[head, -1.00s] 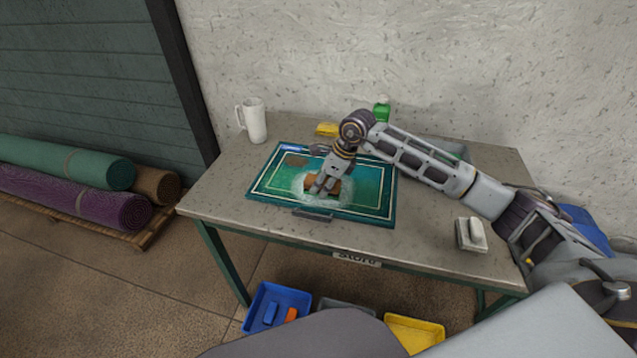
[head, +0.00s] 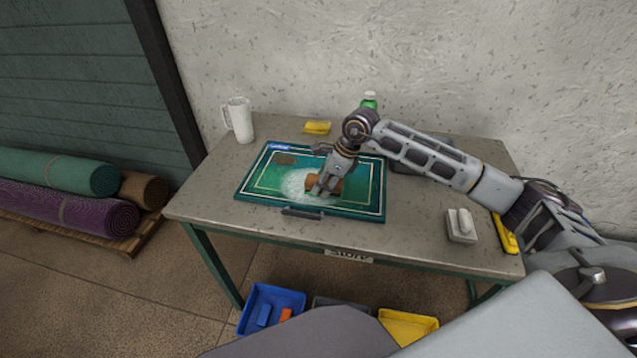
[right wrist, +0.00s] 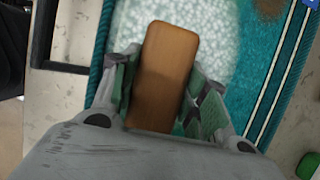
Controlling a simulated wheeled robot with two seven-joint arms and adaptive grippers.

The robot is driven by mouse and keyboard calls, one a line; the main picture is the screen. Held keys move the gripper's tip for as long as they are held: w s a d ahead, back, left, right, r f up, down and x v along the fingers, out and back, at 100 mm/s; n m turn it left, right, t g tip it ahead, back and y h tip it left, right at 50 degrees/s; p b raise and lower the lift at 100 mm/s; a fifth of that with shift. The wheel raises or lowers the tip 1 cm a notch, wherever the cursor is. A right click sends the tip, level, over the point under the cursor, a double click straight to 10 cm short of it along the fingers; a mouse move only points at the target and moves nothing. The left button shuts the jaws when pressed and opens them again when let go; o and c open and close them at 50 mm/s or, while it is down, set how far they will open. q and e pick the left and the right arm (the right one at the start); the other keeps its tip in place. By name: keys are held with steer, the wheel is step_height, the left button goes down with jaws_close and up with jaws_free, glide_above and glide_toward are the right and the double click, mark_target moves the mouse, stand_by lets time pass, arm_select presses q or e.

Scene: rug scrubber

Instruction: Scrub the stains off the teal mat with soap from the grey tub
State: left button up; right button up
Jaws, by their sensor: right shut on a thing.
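The teal mat (head: 262,194) with pale border lines lies on the table. A brown stain (head: 286,159) shows near its upper left corner, and part of it shows at the top of the right wrist view (right wrist: 268,8). White foam (head: 297,186) covers the middle of the mat. My right gripper (head: 325,187) is shut on a brown wooden-backed brush (right wrist: 163,75), held down at the mat over the foam. Whatever lies under the brush is hidden. The grey tub (head: 408,162) is partly hidden behind my right arm. My left gripper is not in view.
A white pitcher (head: 239,120) stands at the back left. A yellow sponge (head: 317,127) and a green bottle (head: 369,101) are at the back. A white block on a dish (head: 461,225) sits at the right front. Blue (head: 270,308) and yellow (head: 407,326) bins are below.

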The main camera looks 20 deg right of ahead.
steer(key=shift+s+d+f, duration=0.2)
steer(key=shift+f, duration=0.1)
steer(key=shift+r+p, duration=0.35)
steer(key=shift+r, duration=0.4)
steer(key=shift+w+r+p, duration=0.15)
steer(key=shift+r+p, duration=0.55)
steer(key=shift+r, duration=1)
steer(key=shift+r, duration=0.15)
